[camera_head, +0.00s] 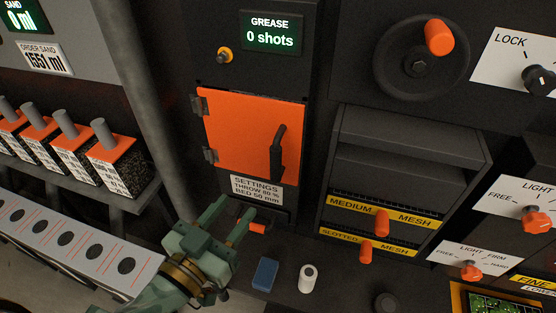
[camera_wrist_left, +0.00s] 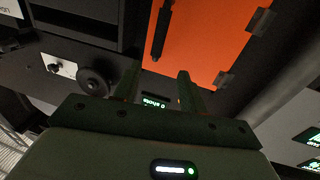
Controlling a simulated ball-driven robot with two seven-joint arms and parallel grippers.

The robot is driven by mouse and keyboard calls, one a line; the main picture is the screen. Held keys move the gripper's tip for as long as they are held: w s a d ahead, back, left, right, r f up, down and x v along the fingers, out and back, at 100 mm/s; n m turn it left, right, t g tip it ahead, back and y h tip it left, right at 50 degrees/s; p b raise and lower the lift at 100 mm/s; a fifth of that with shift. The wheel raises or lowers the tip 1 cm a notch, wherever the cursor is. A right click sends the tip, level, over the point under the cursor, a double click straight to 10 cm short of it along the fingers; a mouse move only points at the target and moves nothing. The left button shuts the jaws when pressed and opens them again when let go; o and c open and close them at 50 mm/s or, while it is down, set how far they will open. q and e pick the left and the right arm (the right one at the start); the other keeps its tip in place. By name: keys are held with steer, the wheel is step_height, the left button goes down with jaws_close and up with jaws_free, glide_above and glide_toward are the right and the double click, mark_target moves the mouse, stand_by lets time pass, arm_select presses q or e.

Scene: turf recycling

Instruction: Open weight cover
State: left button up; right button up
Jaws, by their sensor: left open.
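An orange cover (camera_head: 245,130) with a black handle (camera_head: 278,153) on its right side and hinges on its left is shut on the dark cabinet. In the left wrist view the orange cover (camera_wrist_left: 205,40) appears at the top with its handle (camera_wrist_left: 160,30). No label naming it a weight cover is legible. My left gripper (camera_head: 240,207) is below the cover, in front of the cabinet, with its fingers apart and nothing between them. The fingers also show in the left wrist view (camera_wrist_left: 158,82), apart from the handle. My right gripper is in neither view.
An orange knob (camera_head: 257,228) sticks out close to the left fingertips. A blue block (camera_head: 265,274) and a white roll (camera_head: 308,278) stand on the ledge below. Mesh drawers with orange handles (camera_head: 382,222) are to the right. A grey post (camera_head: 150,100) rises on the left.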

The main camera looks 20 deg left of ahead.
mark_target(273, 164)
arm_select(q)
steer(key=p+x, duration=0.2)
steer(key=x, duration=1.3)
steer(key=shift+w+d+f+p, duration=0.1)
steer(key=shift+d+f+p, duration=0.05)
steer(key=shift+d+p, duration=0.15)
steer(key=shift+a, duration=0.1)
jaws_close()
